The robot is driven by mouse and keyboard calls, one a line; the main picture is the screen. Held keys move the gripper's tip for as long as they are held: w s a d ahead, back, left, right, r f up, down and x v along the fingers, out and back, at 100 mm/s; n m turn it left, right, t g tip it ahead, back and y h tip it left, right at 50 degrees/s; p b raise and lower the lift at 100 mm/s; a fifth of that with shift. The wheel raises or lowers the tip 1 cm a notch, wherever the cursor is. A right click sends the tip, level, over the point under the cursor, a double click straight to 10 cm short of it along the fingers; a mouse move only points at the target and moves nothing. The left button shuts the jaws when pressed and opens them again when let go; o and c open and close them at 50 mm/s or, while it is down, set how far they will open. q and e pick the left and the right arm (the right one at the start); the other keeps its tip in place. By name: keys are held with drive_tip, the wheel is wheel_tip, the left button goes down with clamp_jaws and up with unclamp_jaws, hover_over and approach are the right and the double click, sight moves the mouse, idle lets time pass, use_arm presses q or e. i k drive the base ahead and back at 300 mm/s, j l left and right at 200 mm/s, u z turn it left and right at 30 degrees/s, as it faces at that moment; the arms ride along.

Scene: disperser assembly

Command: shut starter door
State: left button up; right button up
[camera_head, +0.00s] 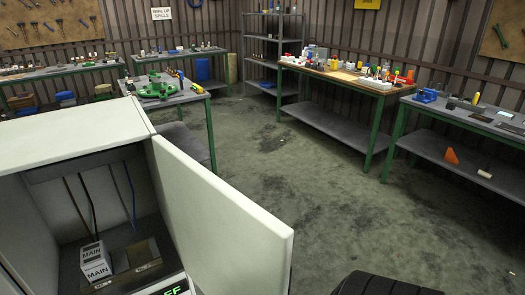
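A pale cabinet (72,126) stands at the left front. Its door (222,215) hangs open, hinged on the right side of the opening and swung out toward the right front. Inside are a white box marked MAIN (96,262), a brown-grey block (143,252) beside it, and several thin hanging wires. A green lit display (172,291) shows at the bottom edge, partly cut off. Neither of my grippers shows in this view.
A dark ribbed rounded thing (385,285) shows at the bottom edge, right of the door. Workbenches with tools and parts (345,80) line the back and right. A bench with green parts (170,97) stands just behind the cabinet. The middle floor (330,205) is clear.

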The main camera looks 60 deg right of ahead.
sight(228, 244)
drive_tip(key=l, duration=0.4)
drive_tip(key=k+l+u, duration=0.15)
drive_tip(key=l, duration=0.7)
drive_tip(key=k+l+u, duration=0.1)
drive_tip(key=l, duration=0.35)
